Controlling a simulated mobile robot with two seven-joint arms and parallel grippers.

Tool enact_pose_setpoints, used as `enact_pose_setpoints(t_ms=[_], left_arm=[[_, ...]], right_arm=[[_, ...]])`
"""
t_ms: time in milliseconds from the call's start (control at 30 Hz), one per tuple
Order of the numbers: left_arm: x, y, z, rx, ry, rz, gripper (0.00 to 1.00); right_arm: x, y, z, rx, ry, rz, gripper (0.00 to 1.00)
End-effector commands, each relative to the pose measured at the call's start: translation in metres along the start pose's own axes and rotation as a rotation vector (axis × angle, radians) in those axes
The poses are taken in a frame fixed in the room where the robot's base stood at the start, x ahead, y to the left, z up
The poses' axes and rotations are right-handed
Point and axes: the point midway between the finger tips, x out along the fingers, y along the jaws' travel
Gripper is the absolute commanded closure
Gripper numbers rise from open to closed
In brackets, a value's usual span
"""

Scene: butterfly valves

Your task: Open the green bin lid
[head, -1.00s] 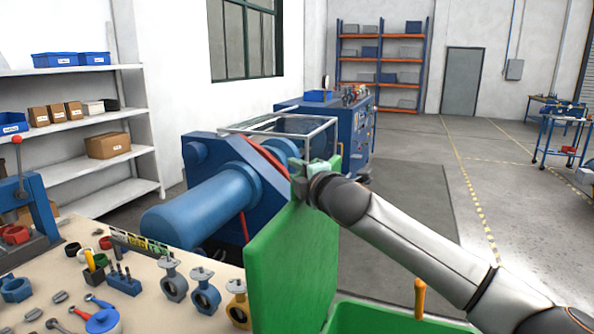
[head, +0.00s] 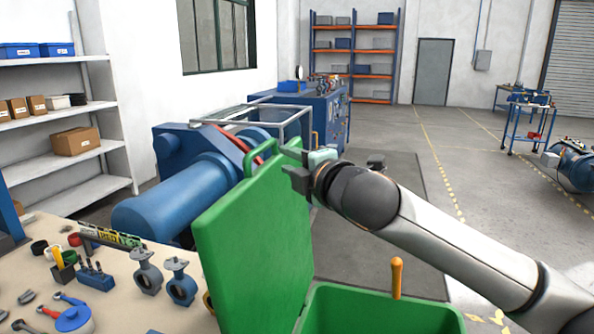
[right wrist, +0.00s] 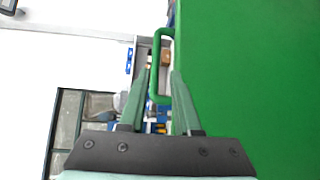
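The green bin lid (head: 250,240) stands raised, nearly upright, on the left side of the green bin (head: 385,312). The bin's top is uncovered in the head view. The lid's looped green handle (head: 262,158) is at its top edge. My right gripper (head: 294,168) is beside the lid's upper right part, close to the handle. In the right wrist view its two fingers (right wrist: 160,74) are apart, with part of the handle (right wrist: 153,90) showing between them. Contact with the handle or lid cannot be told. My left gripper is not in view.
A workbench (head: 115,270) with valves and tools is left of the lid. A large blue machine (head: 185,195) stands behind it. A tool with an orange handle (head: 397,275) stands upright at the bin. Open floor lies at the right.

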Motion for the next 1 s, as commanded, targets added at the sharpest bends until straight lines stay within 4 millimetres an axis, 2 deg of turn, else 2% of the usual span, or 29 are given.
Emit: enact_pose_setpoints(t_ms=[100,233,667,767,833,1000], left_arm=[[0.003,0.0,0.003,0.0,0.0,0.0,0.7],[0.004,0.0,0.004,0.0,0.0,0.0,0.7],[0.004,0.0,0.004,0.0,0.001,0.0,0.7],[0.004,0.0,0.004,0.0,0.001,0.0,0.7],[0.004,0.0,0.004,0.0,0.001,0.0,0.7],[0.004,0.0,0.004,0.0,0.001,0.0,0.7]], right_arm=[[-0.013,-0.001,0.0,0.0,0.0,0.0,0.68],[-0.022,-0.001,0.0,0.001,0.0,-0.001,0.68],[-0.025,-0.002,-0.001,0.005,0.001,-0.003,0.68],[-0.025,-0.016,-0.004,0.042,0.007,-0.022,0.68],[-0.027,-0.035,-0.009,0.102,0.012,-0.048,0.68],[-0.039,-0.1,-0.02,0.328,0.01,-0.14,0.68]])
